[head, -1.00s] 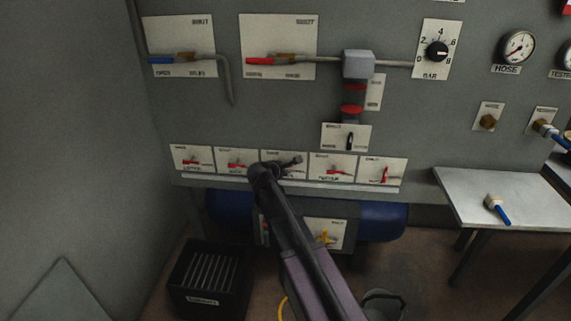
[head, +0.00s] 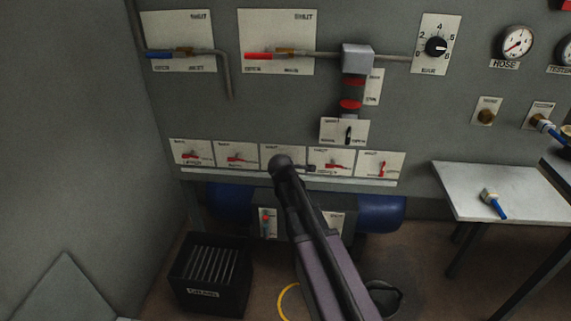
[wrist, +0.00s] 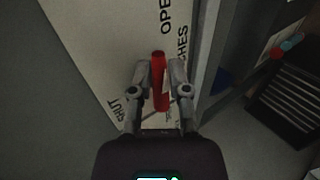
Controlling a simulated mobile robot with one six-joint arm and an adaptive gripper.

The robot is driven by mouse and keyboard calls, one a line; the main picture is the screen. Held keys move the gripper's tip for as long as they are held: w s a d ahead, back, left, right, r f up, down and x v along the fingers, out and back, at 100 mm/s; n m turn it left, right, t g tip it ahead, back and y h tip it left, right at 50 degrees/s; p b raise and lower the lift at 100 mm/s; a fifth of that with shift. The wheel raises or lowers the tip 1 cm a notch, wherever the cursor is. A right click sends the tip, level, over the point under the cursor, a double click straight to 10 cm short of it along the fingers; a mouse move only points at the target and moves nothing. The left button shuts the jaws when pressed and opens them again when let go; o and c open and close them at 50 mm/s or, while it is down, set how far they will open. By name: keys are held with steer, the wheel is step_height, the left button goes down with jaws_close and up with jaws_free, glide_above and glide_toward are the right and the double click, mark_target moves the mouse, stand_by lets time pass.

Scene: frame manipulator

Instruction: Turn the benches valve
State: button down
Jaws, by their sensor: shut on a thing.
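The benches valve shows in the wrist view as a red lever handle (wrist: 161,98) in front of a white label plate (wrist: 95,50). The plate reads "OPEN", "SHUT" and partly hidden letters ending in "CHES". My gripper (wrist: 159,68) has one finger on each side of the red handle and is shut on it. In the head view, my gripper (head: 303,167) is at the middle plate (head: 283,151) of the lower row. My arm hides most of that plate's lower part, and the red handle is hidden there.
Neighbouring plates with red levers sit close by, left (head: 237,155) and right (head: 332,163). A ledge (head: 225,174) runs just below. A black crate (head: 210,275) stands on the floor at lower left. A metal table (head: 470,180) is at right.

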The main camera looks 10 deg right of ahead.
stand_by(0.3)
steer(key=c, duration=0.6)
jaws_free()
